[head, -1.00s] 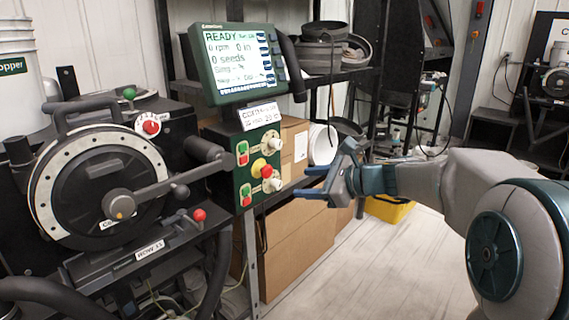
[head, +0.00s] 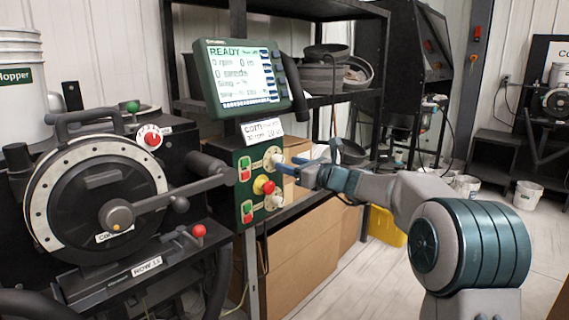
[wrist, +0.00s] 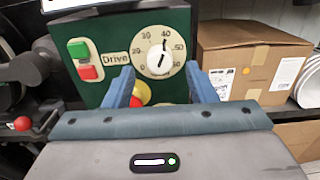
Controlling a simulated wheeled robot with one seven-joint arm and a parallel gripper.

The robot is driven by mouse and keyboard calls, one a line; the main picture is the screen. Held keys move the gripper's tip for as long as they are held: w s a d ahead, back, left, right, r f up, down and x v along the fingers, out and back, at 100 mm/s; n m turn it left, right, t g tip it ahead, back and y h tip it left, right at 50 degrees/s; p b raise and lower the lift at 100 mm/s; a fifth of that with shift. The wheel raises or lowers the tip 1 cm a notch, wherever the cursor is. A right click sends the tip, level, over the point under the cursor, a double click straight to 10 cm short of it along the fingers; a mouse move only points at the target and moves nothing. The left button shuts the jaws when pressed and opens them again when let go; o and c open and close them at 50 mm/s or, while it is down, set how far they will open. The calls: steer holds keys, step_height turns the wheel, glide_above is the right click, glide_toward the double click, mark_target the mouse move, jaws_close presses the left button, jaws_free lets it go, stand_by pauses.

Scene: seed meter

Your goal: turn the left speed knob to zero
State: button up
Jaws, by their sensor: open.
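The green control box (head: 243,215) carries two white knobs, one above the other, and neither is marked left. The lower white knob (head: 277,203) is clear of my gripper. My gripper (head: 284,163) is open in front of the upper knob. In the wrist view its two blue fingers (wrist: 162,85) stand either side of and below the knob. I cannot tell whether they touch it.
A red button on a yellow base (head: 265,186) sits between the knobs, close under my fingers. Green and red switches (head: 245,168) are to the left. A screen reading READY (head: 240,75) is above. A cardboard box (wrist: 250,60) is right of the panel.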

mark_target(282, 162)
steer(key=shift+x, duration=1.55)
steer(key=shift+s, duration=0.1)
steer(key=shift+c, duration=0.3)
steer(key=c, duration=0.9)
